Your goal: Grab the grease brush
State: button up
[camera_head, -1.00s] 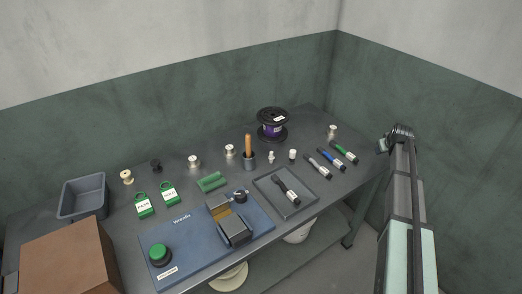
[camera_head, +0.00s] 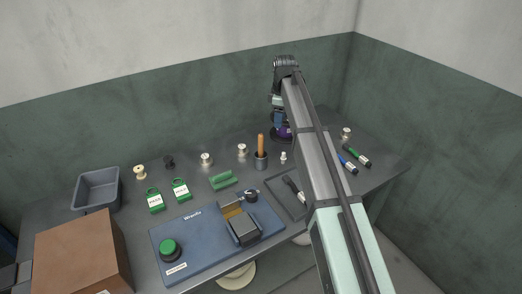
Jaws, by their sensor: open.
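The grease brush (camera_head: 261,142) appears to be the upright orange-brown wooden handle standing in a small dark grey cup (camera_head: 261,161) towards the back of the bench. Its bristles are hidden inside the cup. My gripper (camera_head: 279,127) hangs at the far end of my arm, to the right of the handle and farther back, in front of the dark spool. It is open and apart from the brush. Its fingertips are small and hard to make out.
A large dark spool (camera_head: 286,135) is mostly hidden behind my arm. A tray (camera_head: 274,184) with a black-handled tool lies partly under the arm in view. A blue fixture board (camera_head: 197,247), green tags and several small spools stand left. Blue and green markers (camera_head: 355,155) lie right.

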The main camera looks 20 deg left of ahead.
notch_tip(320, 180, up, 3)
jog(key=n, duration=0.2)
send_over(263, 134)
jog(key=shift+f+g, duration=0.15)
jog(key=shift+g, duration=0.15)
notch_tip(263, 134, down, 8)
jog(key=shift+f, duration=0.2)
jog(key=shift+s+a+f, duration=0.1)
jog(key=shift+a+f, duration=0.1)
jog(key=shift+f, duration=1.15)
jog(key=shift+s+a+f, duration=0.1)
jog(key=shift+a+f, duration=0.05)
jog(key=shift+f, duration=1.15)
jog(key=shift+c, duration=0.2)
grip_shut()
